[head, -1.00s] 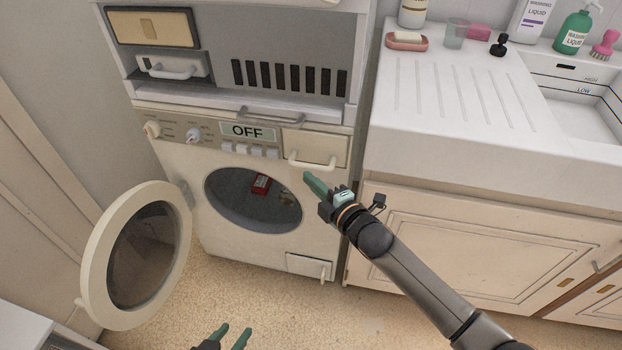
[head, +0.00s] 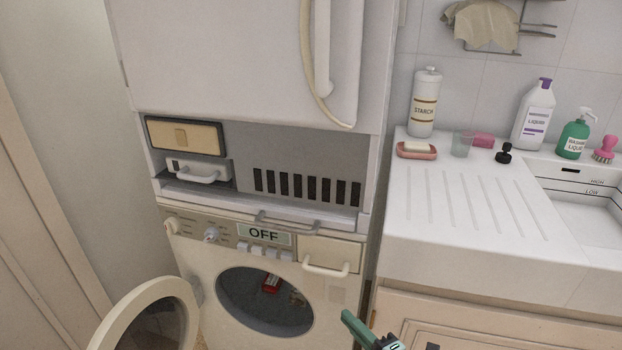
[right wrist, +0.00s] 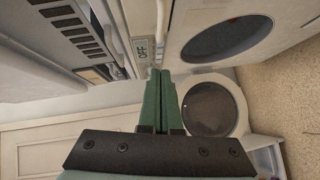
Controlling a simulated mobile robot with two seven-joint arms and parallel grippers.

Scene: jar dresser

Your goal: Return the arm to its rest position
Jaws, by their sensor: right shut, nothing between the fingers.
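My right gripper (head: 352,322) shows at the bottom of the head view, with its green fingers in front of the lower right part of the washing machine (head: 210,290). In the right wrist view its green fingers (right wrist: 155,95) are together and hold nothing. They appear apart from the machine. The rest of the right arm is out of the head view. My left gripper is out of view. The round washer door (head: 110,335) stands open at the left. A small red item (head: 271,284) lies inside the dark drum opening. The display (head: 264,235) reads OFF.
A white sink counter (head: 440,245) stands right of the machine. On it are a starch bottle (head: 424,105), a soap dish (head: 417,152), a glass (head: 462,145) and a green pump bottle (head: 574,140). A large white appliance door (head: 220,60) is above the machine.

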